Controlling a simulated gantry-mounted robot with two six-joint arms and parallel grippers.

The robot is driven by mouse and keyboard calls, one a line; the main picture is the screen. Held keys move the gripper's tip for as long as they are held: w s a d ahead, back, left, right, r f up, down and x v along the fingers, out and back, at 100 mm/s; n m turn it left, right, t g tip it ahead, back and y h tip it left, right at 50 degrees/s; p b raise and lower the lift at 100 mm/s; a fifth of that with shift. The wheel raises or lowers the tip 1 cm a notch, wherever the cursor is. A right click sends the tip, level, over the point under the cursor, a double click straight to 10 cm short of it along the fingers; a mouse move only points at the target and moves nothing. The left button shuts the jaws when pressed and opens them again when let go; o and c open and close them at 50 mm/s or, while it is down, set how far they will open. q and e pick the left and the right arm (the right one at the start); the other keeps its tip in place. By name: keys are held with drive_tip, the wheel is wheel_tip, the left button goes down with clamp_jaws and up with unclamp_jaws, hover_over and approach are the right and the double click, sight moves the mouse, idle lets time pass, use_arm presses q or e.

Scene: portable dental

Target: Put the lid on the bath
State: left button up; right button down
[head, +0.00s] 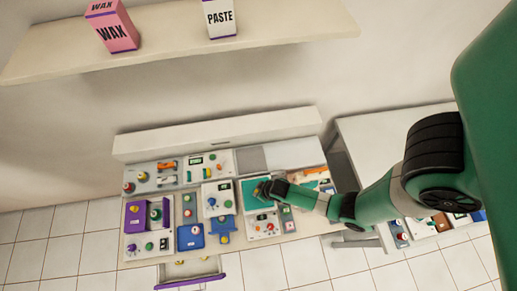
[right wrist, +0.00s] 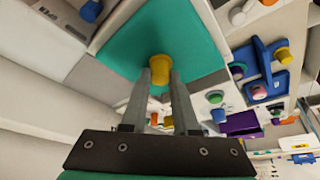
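The teal square lid (head: 250,186) has a yellow knob and lies over a white-edged unit near the middle of the bench. It fills the upper middle of the right wrist view (right wrist: 125,50). My right gripper (head: 265,188) reaches it from the right. In the right wrist view its two fingers (right wrist: 163,76) stand on either side of the yellow knob (right wrist: 161,68) and appear closed on it. The white unit at the lid, likely the bath, is mostly hidden by the lid and arm. I cannot tell whether the lid is seated. My left gripper is out of view.
Several small devices crowd the bench, including a blue tray (head: 190,237) and a purple-sided holder (head: 135,214). A bare grey square (head: 251,160) lies behind the lid. A drawer with a purple front (head: 190,282) stands open. A shelf (head: 170,42) hangs above.

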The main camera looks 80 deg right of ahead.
drive_tip(key=c, duration=0.6)
unclamp_jaws()
drive_tip(key=p+v, duration=0.2)
drive_tip(key=v, duration=0.5)
drive_tip(key=shift+r+p, duration=0.2)
drive_tip(key=shift+p, duration=0.1)
drive_tip(key=shift+s, duration=0.1)
